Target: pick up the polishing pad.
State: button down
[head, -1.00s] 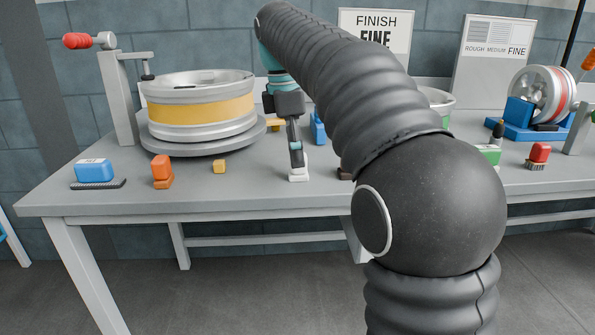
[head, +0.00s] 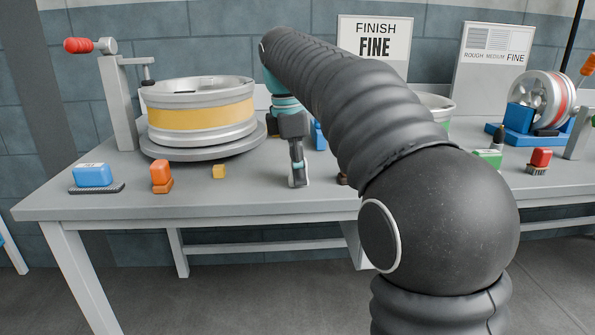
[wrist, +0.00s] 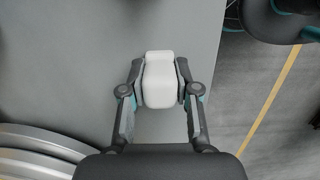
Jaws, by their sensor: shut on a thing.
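The polishing pad, a white block with a narrower waist (wrist: 159,76), is between the two fingers of my gripper (wrist: 160,88) in the wrist view. The fingers press on its left and right sides, and it appears to be at table height. In the head view my gripper (head: 298,176) points down at the grey table (head: 235,196), right of the yellow-banded wheel. The fingers hide most of the pad there. I cannot tell whether the pad touches the table.
The wheel (head: 201,117) sits on a round turntable. A blue brush (head: 92,175), an orange block (head: 161,174) and a yellow cube (head: 219,171) lie to the left. A red-topped brush (head: 540,158) and a second wheel (head: 552,98) are at the right. Bare table lies in front of my gripper.

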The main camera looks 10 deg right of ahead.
jog(key=shift+r, duration=0.5)
jog(key=r, duration=0.2)
jog(key=r+p, duration=0.1)
jog(key=r, duration=0.1)
jog(key=shift+s+d+p, duration=0.1)
jog(key=shift+d+p, duration=0.2)
jog(key=shift+d, duration=0.1)
jog(key=s+d+r+p, duration=0.1)
jog(key=s+d+r, duration=0.3)
jog(key=d, duration=0.5)
jog(key=shift+s+d+r, duration=0.3)
jog(key=shift+d+r, duration=0.1)
jog(key=shift+r, duration=0.6)
jog(key=c, duration=1.7)
grip_release()
jog(key=shift+c, duration=0.8)
